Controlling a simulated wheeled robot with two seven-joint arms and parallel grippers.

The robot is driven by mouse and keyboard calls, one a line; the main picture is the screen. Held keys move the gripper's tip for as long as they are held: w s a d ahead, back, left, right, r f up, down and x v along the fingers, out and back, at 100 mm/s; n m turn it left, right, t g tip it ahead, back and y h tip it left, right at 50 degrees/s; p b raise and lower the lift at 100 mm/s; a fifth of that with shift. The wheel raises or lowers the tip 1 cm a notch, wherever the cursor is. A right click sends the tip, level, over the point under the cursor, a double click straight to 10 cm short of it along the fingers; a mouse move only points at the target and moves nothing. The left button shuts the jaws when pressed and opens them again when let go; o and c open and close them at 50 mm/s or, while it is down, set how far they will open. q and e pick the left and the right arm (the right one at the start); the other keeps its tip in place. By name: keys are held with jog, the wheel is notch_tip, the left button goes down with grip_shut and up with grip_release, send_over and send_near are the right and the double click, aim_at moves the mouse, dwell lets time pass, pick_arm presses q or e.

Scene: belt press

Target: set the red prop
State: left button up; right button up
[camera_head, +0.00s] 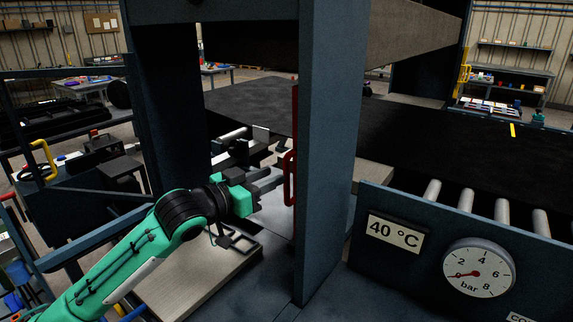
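The red prop (295,125) is a thin upright red bar along the left edge of the blue-grey press post. A red loop handle (287,178) sticks out to the left from its lower part. My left gripper (277,181) comes in from the left at the handle's height. Its two grey fingers are spread and point at the handle, with their tips just short of it or beside it; I cannot tell whether they touch. My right gripper is not in view.
The post (333,140) stands right of the gripper. A dark belt (440,150) runs behind it over rollers (466,200). A pressure gauge (479,268) and a "40 °C" sign (396,233) are at front right. A pale plate (200,270) lies below my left arm.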

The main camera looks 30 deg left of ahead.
pick_arm(q)
jog(key=p, duration=0.2)
send_over(287, 200)
jog(key=shift+w+a, duration=0.2)
jog(key=shift+w, duration=0.1)
grip_shut()
